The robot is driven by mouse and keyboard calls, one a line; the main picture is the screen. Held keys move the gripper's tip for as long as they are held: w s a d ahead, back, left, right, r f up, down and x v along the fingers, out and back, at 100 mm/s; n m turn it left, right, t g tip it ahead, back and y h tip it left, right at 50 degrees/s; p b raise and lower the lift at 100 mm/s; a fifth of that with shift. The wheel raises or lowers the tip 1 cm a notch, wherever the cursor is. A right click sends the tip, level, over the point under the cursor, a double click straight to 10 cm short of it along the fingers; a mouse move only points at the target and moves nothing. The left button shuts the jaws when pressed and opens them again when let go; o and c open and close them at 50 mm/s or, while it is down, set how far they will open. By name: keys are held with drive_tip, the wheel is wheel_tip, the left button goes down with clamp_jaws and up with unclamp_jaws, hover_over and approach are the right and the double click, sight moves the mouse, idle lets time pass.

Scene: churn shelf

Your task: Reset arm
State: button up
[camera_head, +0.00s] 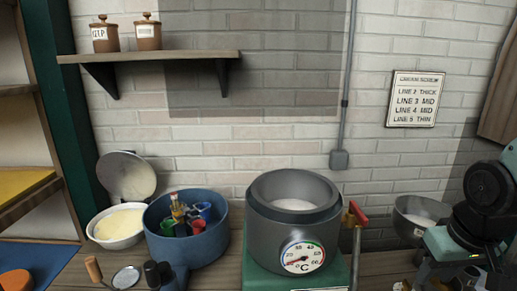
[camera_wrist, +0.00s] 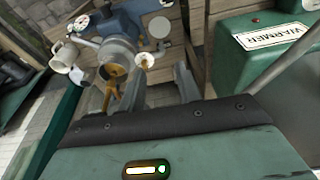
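My gripper (camera_wrist: 162,80) shows in the wrist view as two grey fingers reaching out beyond its dark plate and green housing. The fingers stand apart and nothing is seen held between them. In the head view my arm, black and green, is at the lower right edge, beside the grey bowl (camera_head: 420,213); its fingertips cannot be made out there.
A grey churn vessel (camera_head: 260,235) with a dial stands at centre on a green base. Left are a blue tub (camera_head: 160,247) of coloured cups and a white bowl (camera_head: 117,240). A wall shelf (camera_head: 180,56) holds two jars. A green warmer (camera_wrist: 225,65) is right in the wrist view.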

drive_tip(key=s+a+r+n+g, duration=0.1)
drive_tip(key=s+a+n, duration=0.2)
drive_tip(key=s+a, duration=0.3)
drive_tip(key=s+a+r+n+g, duration=0.1)
drive_tip(key=s+a+n, duration=0.3)
drive_tip(key=a, duration=0.8)
drive_tip(key=s, duration=0.2)
drive_tip(key=shift+s+n+g+y, duration=0.3)
drive_tip(key=shift+s, duration=0.05)
